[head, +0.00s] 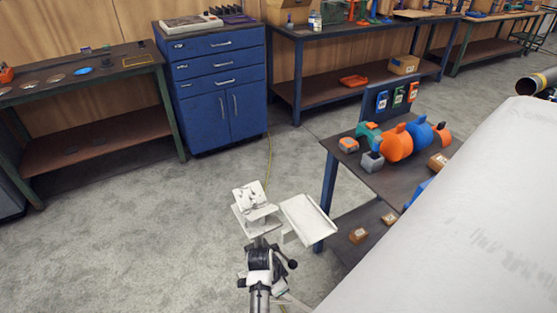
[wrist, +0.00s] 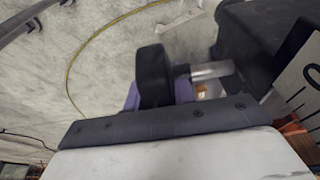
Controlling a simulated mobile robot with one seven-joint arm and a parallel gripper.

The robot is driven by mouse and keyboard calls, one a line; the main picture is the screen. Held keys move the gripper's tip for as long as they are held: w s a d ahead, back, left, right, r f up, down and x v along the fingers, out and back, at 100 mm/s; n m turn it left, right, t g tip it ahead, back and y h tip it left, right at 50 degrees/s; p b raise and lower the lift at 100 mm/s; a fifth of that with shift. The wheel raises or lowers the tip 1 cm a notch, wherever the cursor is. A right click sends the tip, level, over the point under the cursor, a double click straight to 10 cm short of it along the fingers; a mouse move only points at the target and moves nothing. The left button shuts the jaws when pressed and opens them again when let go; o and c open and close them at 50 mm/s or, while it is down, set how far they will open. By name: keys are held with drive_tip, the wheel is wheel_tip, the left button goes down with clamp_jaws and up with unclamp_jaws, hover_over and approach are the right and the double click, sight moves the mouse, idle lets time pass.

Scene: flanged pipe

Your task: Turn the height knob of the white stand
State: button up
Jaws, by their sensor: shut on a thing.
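The white stand (head: 263,216) is at the lower middle of the head view, with a tilted top plate, a side tray and a black collar on its column. Its black height knob (head: 292,264) sticks out to the right of the collar. In the wrist view the knob (wrist: 155,72) is a rounded black piece, with a bright metal shaft (wrist: 211,70) running right towards a dark block. My gripper (wrist: 157,100) is shut on the knob, with purple finger parts showing on both sides of it. The finger ends are partly hidden. I cannot make the gripper out in the head view.
A dark table (head: 400,180) with coloured parts stands close to the right of the stand. A blue cabinet (head: 212,85) and workbenches line the wall. A large pale surface fills the lower right. Floor left of the stand is clear, apart from a thin yellow cable.

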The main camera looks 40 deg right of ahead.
drive_tip(key=o, duration=1)
drive_tip(key=b+v, duration=0.1)
drive_tip(key=v, duration=1.1)
drive_tip(key=shift+s, duration=0.1)
